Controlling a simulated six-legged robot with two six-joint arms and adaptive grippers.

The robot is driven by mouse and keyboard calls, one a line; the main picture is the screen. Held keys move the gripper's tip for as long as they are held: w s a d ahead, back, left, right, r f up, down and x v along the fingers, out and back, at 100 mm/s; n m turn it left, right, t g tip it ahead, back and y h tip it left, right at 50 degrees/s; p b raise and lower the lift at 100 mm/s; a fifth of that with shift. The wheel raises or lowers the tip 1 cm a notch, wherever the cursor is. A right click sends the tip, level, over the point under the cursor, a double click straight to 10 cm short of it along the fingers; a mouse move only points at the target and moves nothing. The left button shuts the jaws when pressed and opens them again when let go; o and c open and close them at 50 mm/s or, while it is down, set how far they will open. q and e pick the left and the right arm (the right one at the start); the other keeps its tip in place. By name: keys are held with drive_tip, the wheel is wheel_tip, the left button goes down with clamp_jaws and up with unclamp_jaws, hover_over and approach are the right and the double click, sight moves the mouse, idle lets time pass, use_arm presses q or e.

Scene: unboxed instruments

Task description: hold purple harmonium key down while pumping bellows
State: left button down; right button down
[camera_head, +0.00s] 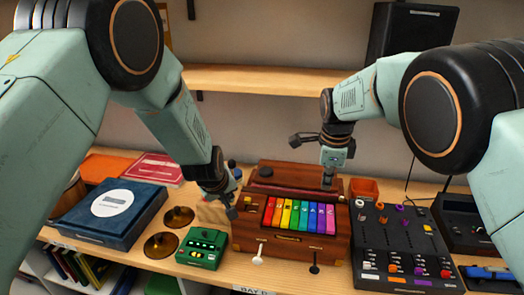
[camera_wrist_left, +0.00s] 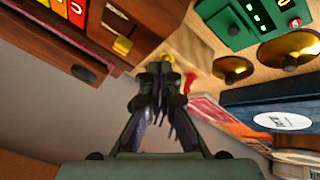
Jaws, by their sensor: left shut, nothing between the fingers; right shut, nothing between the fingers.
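The brown wooden harmonium (camera_head: 257,236) stands on the shelf, with rainbow keys facing front. Its purple key (camera_head: 320,219) is near the right end of the row. The raised wooden part at its back (camera_head: 290,177) has a dark round knob; I cannot tell how far the bellows is open. My right gripper (camera_head: 327,184) is shut and points down over the harmonium's back right, behind the keys; contact is unclear. My left gripper (camera_head: 231,208) is shut and empty just left of the harmonium. In the left wrist view its fingers (camera_wrist_left: 163,72) are beside the harmonium's side (camera_wrist_left: 150,22).
A green box (camera_head: 203,247) and brass discs (camera_head: 179,217) lie left of the harmonium. A dark blue case (camera_head: 108,213) is farther left. A black mixer with knobs (camera_head: 398,240) stands close on the right, with a small orange box (camera_head: 364,188) behind.

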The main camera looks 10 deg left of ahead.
use_arm(q)
drive_tip(key=w+d+r, duration=0.1)
drive_tip(key=w+d+r+m, duration=0.1)
drive_tip(key=w, duration=0.1)
drive_tip(key=w+r+m, duration=0.1)
drive_tip(key=shift+w+d+r+h, duration=0.15)
drive_tip(key=shift+w+d+h, duration=0.15)
drive_tip(key=shift+w+d, duration=0.1)
drive_tip(key=w+d+r+m, duration=0.1)
drive_tip(key=w+m, duration=0.1)
drive_tip(key=w+d+r+m, duration=0.1)
drive_tip(key=w+d+m, duration=0.1)
drive_tip(key=w+d+r+m, duration=0.1)
drive_tip(key=w+d+m, duration=0.1)
drive_tip(key=shift+w+d+r+g, duration=0.1)
drive_tip(key=shift+w+r+g, duration=0.1)
drive_tip(key=shift+g, duration=0.1)
drive_tip(key=shift+w+f, duration=0.25)
drive_tip(key=shift+f, duration=0.15)
drive_tip(key=shift+w+f, duration=0.1)
drive_tip(key=shift+w, duration=0.05)
drive_tip(key=shift+s, duration=0.25)
drive_tip(key=shift+w, duration=0.2)
